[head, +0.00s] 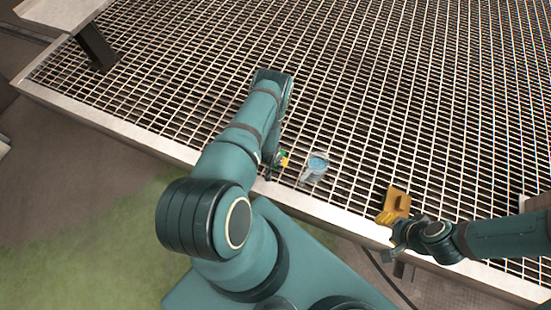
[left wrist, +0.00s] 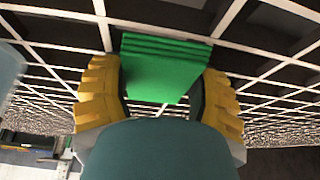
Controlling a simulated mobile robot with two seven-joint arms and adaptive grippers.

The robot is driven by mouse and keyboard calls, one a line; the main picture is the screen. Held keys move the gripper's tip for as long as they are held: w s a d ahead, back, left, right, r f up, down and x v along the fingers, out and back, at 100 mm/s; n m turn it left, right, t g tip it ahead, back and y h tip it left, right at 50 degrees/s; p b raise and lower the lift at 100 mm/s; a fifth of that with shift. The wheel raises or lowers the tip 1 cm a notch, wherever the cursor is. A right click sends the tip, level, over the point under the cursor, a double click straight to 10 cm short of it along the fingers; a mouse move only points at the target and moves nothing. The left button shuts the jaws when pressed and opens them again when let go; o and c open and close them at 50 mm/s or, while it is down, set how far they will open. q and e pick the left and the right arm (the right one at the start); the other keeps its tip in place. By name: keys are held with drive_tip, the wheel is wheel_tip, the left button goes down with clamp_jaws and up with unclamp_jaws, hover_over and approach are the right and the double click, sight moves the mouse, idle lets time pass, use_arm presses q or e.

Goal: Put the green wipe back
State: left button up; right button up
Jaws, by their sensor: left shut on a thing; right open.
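The green wipe (left wrist: 165,55) looks like a folded, layered block in the left wrist view. It sits between the yellow fingers of my left gripper (left wrist: 159,85), which is shut on it, with the grating behind. In the head view my left gripper (head: 281,161) is mostly hidden by its own arm; only a bit of yellow finger and a little of the green wipe (head: 278,153) show, over the grating near its front edge. My right gripper (head: 394,208), with yellow fingers, is open and empty near the front edge, farther right.
A clear container with blue contents (head: 317,164) stands on the grating just right of my left gripper. The metal grating (head: 400,90) is largely bare beyond it. Its pale front rim (head: 110,121) runs across the view. A dark post (head: 96,46) stands at the upper left.

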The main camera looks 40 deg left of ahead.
use_arm(q)
drive_tip(key=shift+s+f, duration=0.1)
drive_tip(key=shift+f, duration=0.05)
drive_tip(key=o, duration=0.8)
drive_tip(key=shift+o, duration=1.3)
drive_tip(key=shift+f, duration=0.1)
drive_tip(key=shift+r, duration=0.2)
